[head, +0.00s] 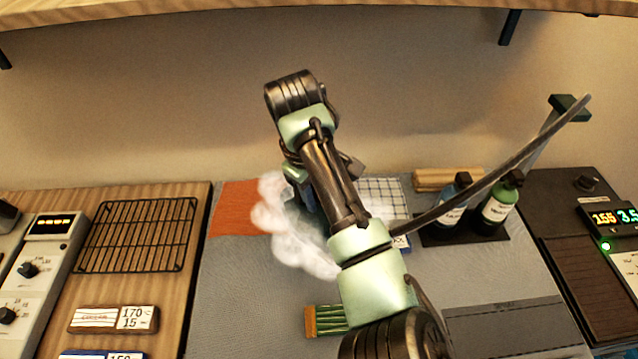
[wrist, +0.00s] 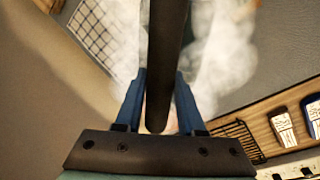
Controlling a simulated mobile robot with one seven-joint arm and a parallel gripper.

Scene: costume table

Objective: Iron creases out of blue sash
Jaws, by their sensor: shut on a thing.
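My gripper (wrist: 158,98) shows in the wrist view as two blue fingers shut on a dark handle (wrist: 165,45), apparently the iron's. White steam (wrist: 222,65) billows on both sides of it. In the head view my arm covers most of the gripper and the iron, and steam (head: 290,235) spreads around them over the grey ironing surface (head: 250,290). The iron's soleplate is not visible. I cannot make out the blue sash in either view; my arm and the steam cover the middle of the surface.
An orange cloth (head: 232,205), a checked cloth (head: 384,190) and a green striped cloth (head: 325,320) lie around the surface. A dark hose (head: 480,190) slopes from a stand at right. Bottles (head: 497,205) stand beneath it. A wire rack (head: 140,235) lies left. The front left surface is clear.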

